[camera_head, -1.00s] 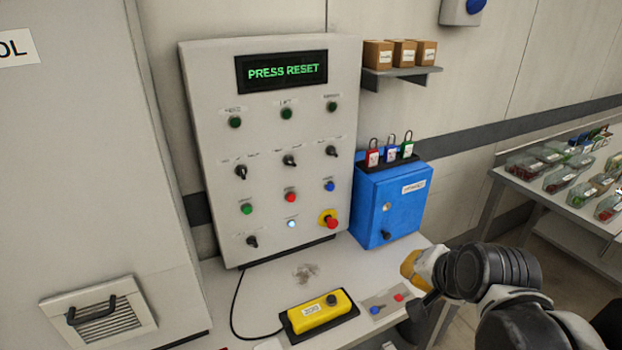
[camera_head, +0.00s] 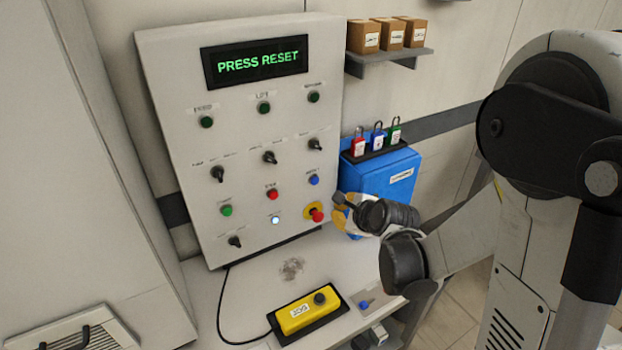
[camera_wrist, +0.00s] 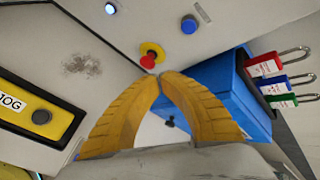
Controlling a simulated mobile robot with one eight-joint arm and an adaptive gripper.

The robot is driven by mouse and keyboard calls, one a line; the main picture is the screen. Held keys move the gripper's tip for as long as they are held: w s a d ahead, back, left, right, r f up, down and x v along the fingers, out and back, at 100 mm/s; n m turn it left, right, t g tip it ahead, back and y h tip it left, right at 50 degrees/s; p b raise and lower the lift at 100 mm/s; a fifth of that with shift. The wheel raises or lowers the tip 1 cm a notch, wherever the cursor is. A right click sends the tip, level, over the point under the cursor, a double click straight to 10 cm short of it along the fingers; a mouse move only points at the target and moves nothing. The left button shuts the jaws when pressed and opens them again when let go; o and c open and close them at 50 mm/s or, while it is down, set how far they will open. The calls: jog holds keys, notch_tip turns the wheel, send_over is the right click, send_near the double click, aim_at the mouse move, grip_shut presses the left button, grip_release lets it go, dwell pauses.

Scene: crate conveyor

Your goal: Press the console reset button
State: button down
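The console panel (camera_head: 180,130) stands upright, and its display (camera_head: 255,63) reads "PRESS RESET". A blue button (camera_head: 314,180) sits on its right side, above the red emergency stop (camera_head: 316,214) with its yellow collar. The label above the blue button is too small to read surely. In the wrist view the blue button (camera_wrist: 189,24) is beyond the fingertips, right of and above the red stop (camera_wrist: 148,61). My gripper (camera_wrist: 160,76) has its yellow fingers meeting at the tips, with nothing between them. In the head view my gripper (camera_head: 338,200) is just right of the stop, apparently off the panel.
A blue lockout box (camera_head: 385,178) with several padlocks stands right of the panel, close behind my gripper. A yellow pendant (camera_head: 305,310) lies on the bench (camera_head: 240,295) below. A white-lit lamp (camera_head: 275,220) is left of the stop. A shelf (camera_head: 390,60) holds boxes.

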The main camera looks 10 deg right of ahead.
aim_at(315, 181)
jog(key=w+a, duration=0.2)
jog(key=w, duration=0.6)
jog(key=shift+w+a, duration=0.2)
jog(key=shift+a, duration=0.15)
jog(key=shift+w, duration=0.1)
dwell(1.3)
jog(key=shift+w+a, duration=0.15)
jog(key=shift+w, duration=0.15)
jog(key=shift+w+a, duration=0.1)
jog(key=shift+w, duration=0.35)
dwell(0.8)
jog(key=shift+s, duration=0.15)
jog(key=shift+s+d, duration=0.25)
jog(key=shift+s, duration=0.45)
jog(key=shift+s, duration=0.1)
